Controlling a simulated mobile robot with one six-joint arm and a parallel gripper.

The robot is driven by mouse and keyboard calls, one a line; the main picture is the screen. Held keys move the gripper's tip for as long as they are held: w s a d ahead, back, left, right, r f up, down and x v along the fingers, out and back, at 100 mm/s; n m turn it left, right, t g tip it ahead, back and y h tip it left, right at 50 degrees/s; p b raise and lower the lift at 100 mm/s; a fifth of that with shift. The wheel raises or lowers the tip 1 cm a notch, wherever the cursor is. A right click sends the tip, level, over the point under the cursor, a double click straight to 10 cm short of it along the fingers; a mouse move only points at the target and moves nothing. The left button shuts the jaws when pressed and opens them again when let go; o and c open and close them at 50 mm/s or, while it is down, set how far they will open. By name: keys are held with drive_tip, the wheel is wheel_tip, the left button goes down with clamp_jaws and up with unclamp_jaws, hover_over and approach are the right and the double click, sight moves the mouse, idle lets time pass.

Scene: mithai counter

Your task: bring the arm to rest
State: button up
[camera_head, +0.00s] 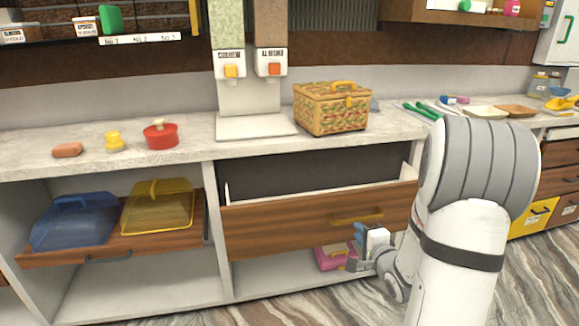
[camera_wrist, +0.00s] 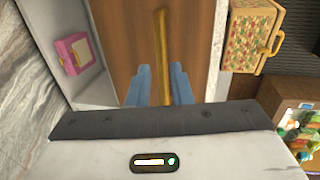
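My gripper (camera_head: 360,236) is low in front of the open wooden drawer (camera_head: 290,231) of the counter, near its yellow bar handle (camera_head: 357,217). In the wrist view my gripper's two blue fingers (camera_wrist: 160,84) stand apart, with the handle (camera_wrist: 161,45) running between them in the picture and a gap on each side. The gripper holds nothing. I cannot tell how far the fingertips are from the handle. My arm is bent down at the right of the head view.
A pink box (camera_head: 333,257) sits on the shelf under the drawer. A patterned basket (camera_head: 331,108), a red pot (camera_head: 160,136) and a yellow item (camera_head: 114,141) stand on the countertop (camera_head: 200,150). Blue (camera_head: 75,220) and yellow (camera_head: 158,206) covered trays rest on a pulled-out shelf at left.

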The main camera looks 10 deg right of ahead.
drive_tip(key=s+a+r+n+g+h+p, duration=0.25)
drive_tip(key=r+n+p, duration=0.2)
drive_tip(key=r, duration=0.25)
drive_tip(key=s+a+r+n+g+h+p, duration=0.1)
drive_tip(key=s+a+r+n+g+p, duration=0.25)
drive_tip(key=r+p, duration=0.3)
drive_tip(key=s+a+r+n+g+y+p, duration=0.1)
drive_tip(key=s+a+r+n+g+p, duration=0.2)
drive_tip(key=s, duration=0.6)
drive_tip(key=s+a+r+n+g+y+p, duration=0.1)
drive_tip(key=s+a+r+n+g+p, duration=0.2)
drive_tip(key=s+a+r+n, duration=0.3)
drive_tip(key=s+a+r+g, duration=0.1)
drive_tip(key=s+r, duration=0.1)
drive_tip(key=s, duration=0.1)
drive_tip(key=shift+y+p, duration=0.3)
drive_tip(key=shift+y, duration=0.05)
